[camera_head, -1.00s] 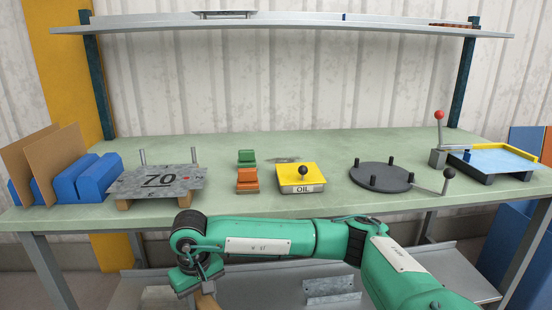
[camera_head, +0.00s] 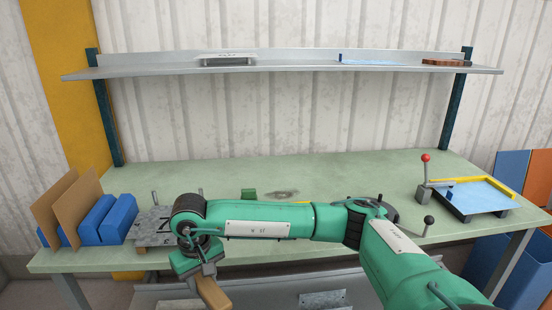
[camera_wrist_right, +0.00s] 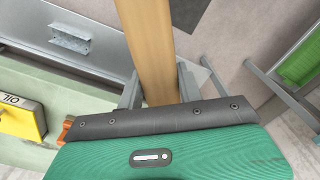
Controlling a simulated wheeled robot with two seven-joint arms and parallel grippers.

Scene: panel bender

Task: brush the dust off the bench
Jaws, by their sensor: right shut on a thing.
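The green bench (camera_head: 300,170) stands in front of me. A grey smudge that looks like dust (camera_head: 284,194) lies on its top near the middle, just behind my right forearm. My right gripper (camera_head: 208,270) is in front of the bench's front edge, pointing down. It is shut on a wooden piece (camera_head: 214,294) like a brush handle. In the right wrist view the wooden piece (camera_wrist_right: 149,40) runs between the two fingers, and its far end is out of the frame. No bristles show. My left gripper is not in view.
Blue blocks (camera_head: 108,220) with brown boards and a grey plate (camera_head: 152,228) stand at the left. A green block (camera_head: 248,193) is beside the smudge. A red-knobbed lever (camera_head: 426,158) and blue sheet (camera_head: 478,195) are at the right. The yellow oil pad (camera_wrist_right: 18,120) shows in the wrist view.

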